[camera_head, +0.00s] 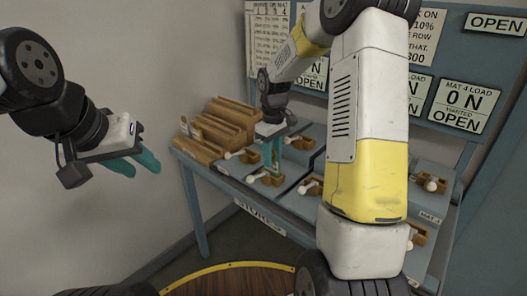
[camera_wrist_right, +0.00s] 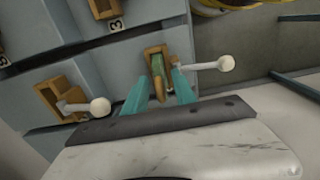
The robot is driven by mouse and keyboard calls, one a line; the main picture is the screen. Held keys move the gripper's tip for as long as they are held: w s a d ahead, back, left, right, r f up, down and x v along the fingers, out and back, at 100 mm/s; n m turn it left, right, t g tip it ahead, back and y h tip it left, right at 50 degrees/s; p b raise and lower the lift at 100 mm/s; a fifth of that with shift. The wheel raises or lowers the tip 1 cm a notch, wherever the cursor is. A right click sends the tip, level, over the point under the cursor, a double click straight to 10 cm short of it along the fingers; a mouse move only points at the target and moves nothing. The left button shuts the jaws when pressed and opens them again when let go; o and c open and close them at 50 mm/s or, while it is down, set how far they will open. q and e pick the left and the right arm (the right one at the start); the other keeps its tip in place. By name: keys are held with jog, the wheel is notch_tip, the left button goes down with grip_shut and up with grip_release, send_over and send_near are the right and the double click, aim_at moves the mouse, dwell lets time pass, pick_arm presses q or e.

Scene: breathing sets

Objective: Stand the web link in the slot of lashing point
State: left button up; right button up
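In the right wrist view a green web link (camera_wrist_right: 157,65) stands in the slot of a wooden lashing point (camera_wrist_right: 150,50), which has a white ball-ended lever (camera_wrist_right: 225,64) at its right. My right gripper (camera_wrist_right: 163,74) has its two teal fingers apart, one on each side of the link, with a gap showing at the right finger. In the head view my right gripper (camera_head: 272,158) points down over the lashing point (camera_head: 270,178) on the table; the link is hard to make out there. My left gripper (camera_head: 148,161) is in the air at the left, its teal fingers slightly apart and empty.
Several other lashing points with white-ball levers stand on the grey mats, such as one at the front (camera_head: 311,187). A stepped wooden rack (camera_head: 222,125) is at the table's left end. A board with load signs (camera_head: 465,105) stands behind. My right arm hides the table's middle.

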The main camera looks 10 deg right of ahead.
notch_tip(320, 180, up, 11)
jog(key=shift+r, duration=0.2)
jog(key=s+a+r+m+t, duration=0.1)
jog(key=s+r+m+t, duration=0.1)
jog(key=s+r, duration=0.3)
jog(key=s+r+m+t, duration=0.1)
jog(key=s+r, duration=0.1)
jog(key=s, duration=0.5)
jog(key=s+a+m+t+y, duration=0.1)
jog(key=s+m+t+y, duration=0.1)
jog(key=s, duration=1)
jog(key=shift+a+f+m+t, duration=0.15)
jog(key=shift+f+m+t, duration=0.4)
jog(key=shift+m, duration=0.45)
